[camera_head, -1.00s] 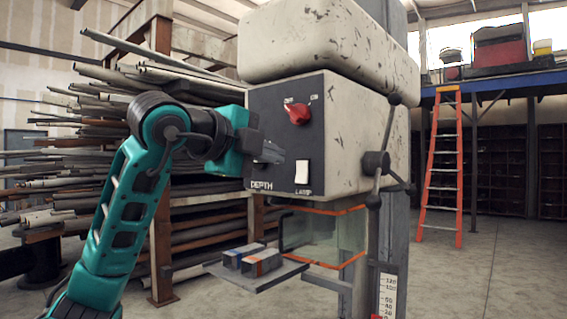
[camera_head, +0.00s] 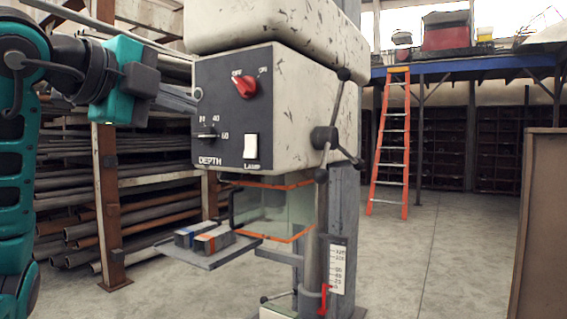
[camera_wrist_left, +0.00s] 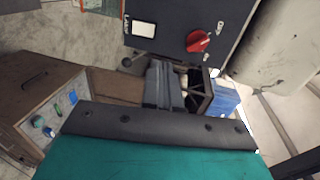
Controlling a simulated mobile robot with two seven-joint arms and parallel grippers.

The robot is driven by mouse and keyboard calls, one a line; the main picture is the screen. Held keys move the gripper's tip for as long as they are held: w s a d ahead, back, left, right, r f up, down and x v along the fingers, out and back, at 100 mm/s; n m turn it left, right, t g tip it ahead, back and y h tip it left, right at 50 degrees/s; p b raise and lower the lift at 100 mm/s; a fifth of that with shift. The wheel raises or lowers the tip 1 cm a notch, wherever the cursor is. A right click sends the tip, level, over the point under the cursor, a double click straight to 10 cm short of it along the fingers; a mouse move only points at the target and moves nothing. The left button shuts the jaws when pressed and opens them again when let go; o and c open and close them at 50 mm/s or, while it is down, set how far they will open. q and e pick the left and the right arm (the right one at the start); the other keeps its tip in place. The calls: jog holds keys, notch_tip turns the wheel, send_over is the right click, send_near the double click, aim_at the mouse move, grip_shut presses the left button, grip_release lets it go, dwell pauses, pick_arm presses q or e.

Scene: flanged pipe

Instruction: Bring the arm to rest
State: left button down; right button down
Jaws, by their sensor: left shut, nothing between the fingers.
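My left gripper (camera_head: 186,98) is shut and empty, at the left edge of the drill press's dark control panel (camera_head: 222,125) in the head view. I cannot tell how much gap separates them. The same gripper (camera_wrist_left: 163,84) shows in the left wrist view, fingers together, with the panel (camera_wrist_left: 180,24) above it. The drill press head (camera_head: 300,110) is scuffed cream. Its panel carries a red switch (camera_head: 246,86), a depth dial (camera_head: 207,136) and a white lamp rocker (camera_head: 251,147). My right gripper is not in view.
A small shelf (camera_head: 208,257) with two boxes juts out below the panel. A three-spoke handle (camera_head: 325,138) sticks out on the right. A pipe rack (camera_head: 75,195) stands behind my arm. An orange ladder (camera_head: 391,140) is farther back; open floor lies right of the press.

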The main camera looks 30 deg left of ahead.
pick_arm(q)
jog(key=w+d+f+m+g+h, duration=0.2)
jog(key=d+f+m+g+h, duration=0.3)
jog(key=d+f+h, duration=0.45)
jog(key=w+d+f+m+g+h, duration=0.3)
jog(key=d+f+m+g+h, duration=0.1)
jog(key=d+f+h, duration=0.55)
jog(key=w+a+f+n+t+y, duration=0.1)
jog(key=a+f+n+t+y, duration=0.1)
jog(key=f+n+t+y, duration=0.75)
jog(key=w+a+f+n+t+y, duration=0.1)
jog(key=a+f+n+t+y, duration=0.3)
jog(key=f+n, duration=1.05)
jog(key=s+d+f+g+y, duration=0.1)
jog(key=s+f+g, duration=0.3)
jog(key=s+f, duration=0.4)
jog(key=s+d+f+n+g+y, duration=0.1)
jog(key=s+f+g+y, duration=0.3)
jog(key=f, duration=1.3)
jog(key=s+d+g, duration=0.1)
jog(key=s, duration=0.2)
jog(key=shift+s+d, duration=0.3)
jog(key=shift+s, duration=0.05)
